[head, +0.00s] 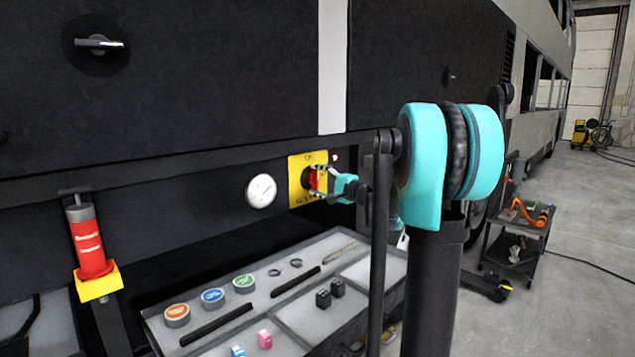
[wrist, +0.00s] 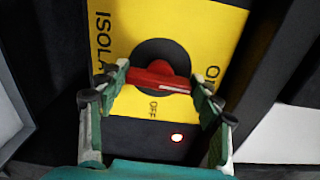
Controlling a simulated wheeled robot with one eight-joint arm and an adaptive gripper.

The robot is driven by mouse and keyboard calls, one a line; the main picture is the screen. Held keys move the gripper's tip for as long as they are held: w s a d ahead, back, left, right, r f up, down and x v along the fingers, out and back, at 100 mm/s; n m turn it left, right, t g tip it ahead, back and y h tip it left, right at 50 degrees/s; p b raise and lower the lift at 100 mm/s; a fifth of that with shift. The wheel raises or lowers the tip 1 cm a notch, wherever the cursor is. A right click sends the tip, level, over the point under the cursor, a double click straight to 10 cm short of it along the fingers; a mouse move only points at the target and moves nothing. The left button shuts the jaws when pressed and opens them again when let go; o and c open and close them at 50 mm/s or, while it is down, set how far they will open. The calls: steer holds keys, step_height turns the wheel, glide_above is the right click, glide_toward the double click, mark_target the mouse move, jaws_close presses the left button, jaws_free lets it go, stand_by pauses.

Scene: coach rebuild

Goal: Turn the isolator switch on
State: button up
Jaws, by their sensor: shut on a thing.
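The isolator switch has a yellow plate (head: 295,165) on the dark coach side, with a red handle (head: 313,180) on a black round base. In the wrist view, the red handle (wrist: 150,78) lies roughly across the picture, its right end slightly lower. A white mark on its right half points towards the right. "ON" is printed to the right of the base, "OFF" below it.
Below is an open grey tray (head: 345,243) with coloured caps and small parts.

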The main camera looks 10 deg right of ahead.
steer(key=shift+n, duration=0.4)
steer(key=o, duration=1.1)
steer(key=shift+o, duration=0.2)
steer(key=v, duration=1.2)
